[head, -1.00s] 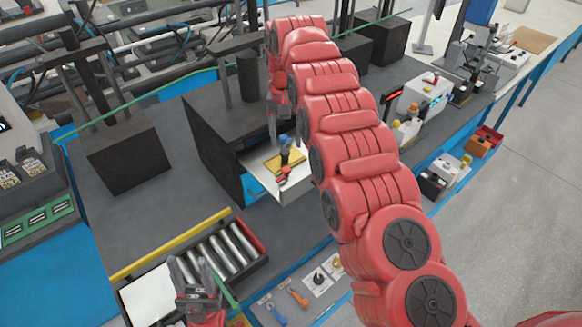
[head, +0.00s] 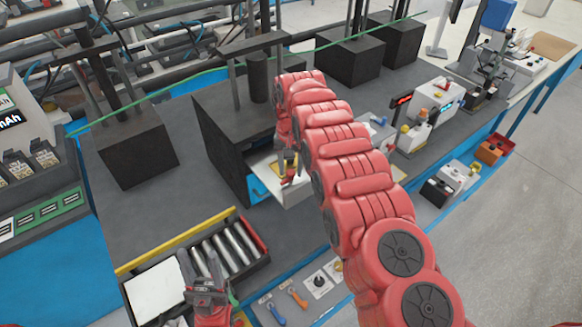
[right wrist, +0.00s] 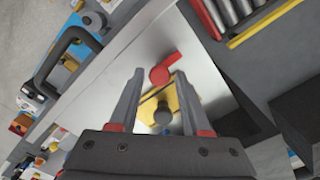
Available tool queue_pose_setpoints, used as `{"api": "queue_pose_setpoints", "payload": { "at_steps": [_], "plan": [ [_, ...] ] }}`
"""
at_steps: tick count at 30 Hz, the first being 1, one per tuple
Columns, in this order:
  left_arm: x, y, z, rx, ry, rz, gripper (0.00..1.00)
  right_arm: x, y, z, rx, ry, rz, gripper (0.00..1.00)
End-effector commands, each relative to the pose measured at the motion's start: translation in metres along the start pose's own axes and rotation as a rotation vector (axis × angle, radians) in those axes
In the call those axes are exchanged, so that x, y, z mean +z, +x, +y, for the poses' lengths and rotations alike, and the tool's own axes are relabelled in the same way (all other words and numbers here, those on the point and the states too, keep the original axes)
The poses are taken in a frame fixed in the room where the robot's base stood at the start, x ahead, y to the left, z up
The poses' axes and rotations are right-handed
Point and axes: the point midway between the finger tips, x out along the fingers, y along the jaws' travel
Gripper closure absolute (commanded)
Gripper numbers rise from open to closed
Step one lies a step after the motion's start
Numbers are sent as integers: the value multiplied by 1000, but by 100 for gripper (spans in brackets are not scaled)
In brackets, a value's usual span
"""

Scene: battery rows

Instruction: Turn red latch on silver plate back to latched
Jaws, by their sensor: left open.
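The silver plate (right wrist: 120,60) is the tray sticking out of the dark grey box; it also shows in the head view (head: 262,165). The red latch (right wrist: 165,69) lies on it beside a yellow piece (right wrist: 183,99) and a dark round knob (right wrist: 163,114); the red latch also shows small in the head view (head: 290,182). My right gripper (right wrist: 158,80) is open over the plate, its fingers apart on either side of the knob, the latch just past the fingertips. I cannot tell whether they touch anything. My left gripper (head: 205,281) is open near the battery tray, away from the plate.
The dark grey box (head: 222,130) stands behind the plate. A tray of silver cylinders (head: 225,250) with a yellow edge lies at front left. Tools (head: 298,297) lie along the front edge. My right arm covers part of the bench; open bench top (head: 150,215) shows at left.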

Motion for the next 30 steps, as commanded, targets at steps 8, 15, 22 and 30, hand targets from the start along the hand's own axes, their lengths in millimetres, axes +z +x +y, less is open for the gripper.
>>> {"api": "queue_pose_setpoints", "payload": {
  "at_steps": [8, 15, 22, 30],
  "plan": [
    [0, 0, 0, 0, 0, 0, 50, 0, 0, 0, 0, 0, 0, 100],
    [0, -2, 0, 0, 0, 0, 50, 0, 1, 0, 0, 5, 0, 100],
    [4, -22, 1, 0, 0, 0, 50, 0, 6, 0, -1, 67, 2, 100],
    [11, -65, 3, 0, 0, 0, 50, 0, 9, 0, -1, 260, 3, 100]
  ]
}}
